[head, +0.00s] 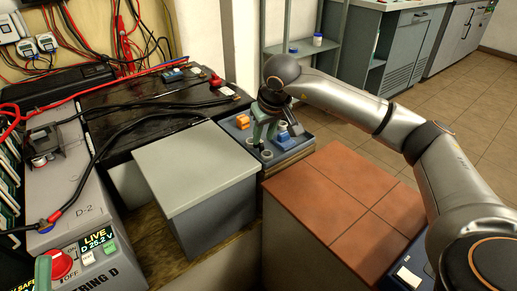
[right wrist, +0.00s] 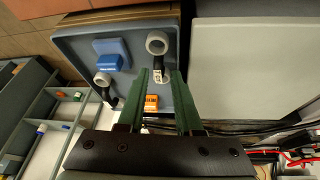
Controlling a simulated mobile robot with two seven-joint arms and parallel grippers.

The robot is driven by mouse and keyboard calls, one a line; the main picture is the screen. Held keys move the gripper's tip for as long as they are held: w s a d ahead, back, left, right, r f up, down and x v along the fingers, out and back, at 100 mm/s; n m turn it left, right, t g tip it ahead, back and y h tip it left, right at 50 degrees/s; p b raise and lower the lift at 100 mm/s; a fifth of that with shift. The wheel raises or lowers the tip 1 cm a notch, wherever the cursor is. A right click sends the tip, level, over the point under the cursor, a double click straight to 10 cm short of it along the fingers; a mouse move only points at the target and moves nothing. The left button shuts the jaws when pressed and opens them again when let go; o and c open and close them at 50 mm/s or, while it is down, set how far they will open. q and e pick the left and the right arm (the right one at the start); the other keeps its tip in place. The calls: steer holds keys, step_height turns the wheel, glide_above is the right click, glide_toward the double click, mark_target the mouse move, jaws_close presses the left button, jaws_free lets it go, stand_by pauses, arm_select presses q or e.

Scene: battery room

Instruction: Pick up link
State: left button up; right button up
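Pieces with grey rings and dark stems stand in a blue-grey tray (head: 290,150); I take these for the links. In the right wrist view one such link (right wrist: 157,44) has its ring just beyond my fingertips, and its dark stem and metal end reach between them. A second ringed piece (right wrist: 102,80) stands to the left. My right gripper (head: 264,130) is over the tray, its green fingers (right wrist: 160,74) apart on either side of the stem; gaps show, so it looks open. A green tip (head: 43,272) at the lower left looks like part of my left gripper.
The tray (right wrist: 75,45) also holds a blue block (right wrist: 110,53) and an orange block (right wrist: 152,102). A grey box (head: 195,165) stands left of the tray, a red-tiled top (head: 345,195) in front. A black battery with cables (head: 150,105) lies further left.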

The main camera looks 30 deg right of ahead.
mark_target(262, 145)
steer(key=b+x, duration=0.2)
steer(key=x, duration=0.3)
steer(key=shift+s+d+f, duration=0.15)
steer(key=shift+s, duration=0.05)
jaws_close()
